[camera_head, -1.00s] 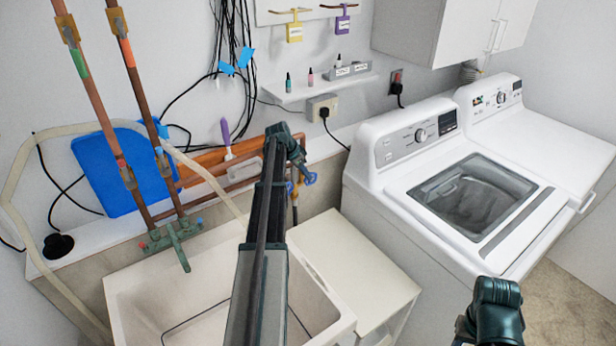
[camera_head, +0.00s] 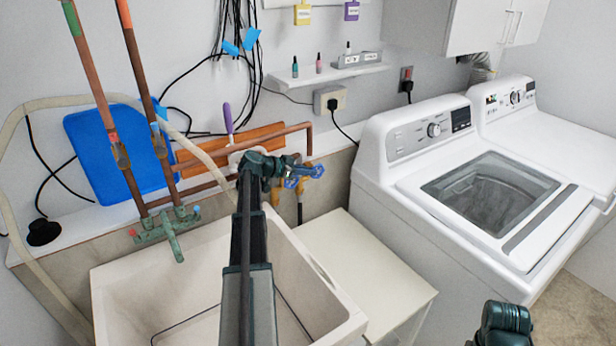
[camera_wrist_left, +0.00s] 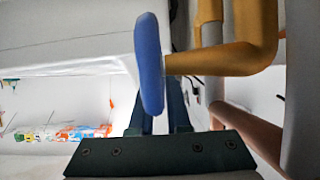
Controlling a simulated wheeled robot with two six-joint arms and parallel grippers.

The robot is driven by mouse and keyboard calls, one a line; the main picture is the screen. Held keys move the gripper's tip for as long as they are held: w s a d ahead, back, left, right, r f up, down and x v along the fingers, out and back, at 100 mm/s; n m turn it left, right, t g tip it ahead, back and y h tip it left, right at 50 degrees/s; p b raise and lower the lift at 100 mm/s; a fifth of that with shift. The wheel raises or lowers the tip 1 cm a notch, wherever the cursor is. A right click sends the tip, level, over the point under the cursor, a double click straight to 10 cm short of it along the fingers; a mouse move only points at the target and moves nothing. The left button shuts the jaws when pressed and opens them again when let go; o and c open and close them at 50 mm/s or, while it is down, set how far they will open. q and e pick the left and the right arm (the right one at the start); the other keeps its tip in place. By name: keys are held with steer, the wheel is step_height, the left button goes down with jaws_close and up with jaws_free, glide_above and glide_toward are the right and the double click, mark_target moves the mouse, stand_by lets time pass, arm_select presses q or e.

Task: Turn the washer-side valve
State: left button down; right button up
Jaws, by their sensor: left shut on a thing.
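Two blue valve handles show at the wall behind the sink in the head view, one further right (camera_head: 316,171) and one just left of it (camera_head: 292,182). They sit on brass valves with copper pipe. My left gripper (camera_head: 295,166) is at these handles, partly hiding them. In the left wrist view, the left gripper (camera_wrist_left: 160,108) is shut on a blue valve handle (camera_wrist_left: 148,60), seen edge-on, with a brass valve body (camera_wrist_left: 235,55) beside it. The head view does not show clearly which handle it holds. My right gripper is out of view.
A white sink (camera_head: 110,290) lies below my left arm, with a low white cabinet (camera_head: 365,260) to its right. A white washer (camera_head: 420,170) stands further right. Copper pipes (camera_head: 270,132) run along the wall behind the gripper. A green faucet (camera_head: 165,230) is at the left.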

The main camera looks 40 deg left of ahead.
arm_select(q)
steer(key=shift+f, duration=0.1)
stand_by(0.4)
steer(key=c, duration=0.9)
jaws_free()
steer(key=shift+r+p, duration=0.6)
steer(key=shift+r, duration=0.1)
steer(key=s+d+r+p, duration=0.1)
steer(key=s+d, duration=0.2)
steer(key=s, duration=0.1)
steer(key=s+d+r+p, duration=0.1)
steer(key=s+d, duration=0.3)
steer(key=s+d+r+p, duration=0.1)
steer(key=s+d, duration=0.2)
steer(key=s, duration=0.1)
steer(key=shift+d+r+p, duration=0.3)
steer(key=shift+d+p, duration=0.05)
steer(key=shift+d, duration=0.05)
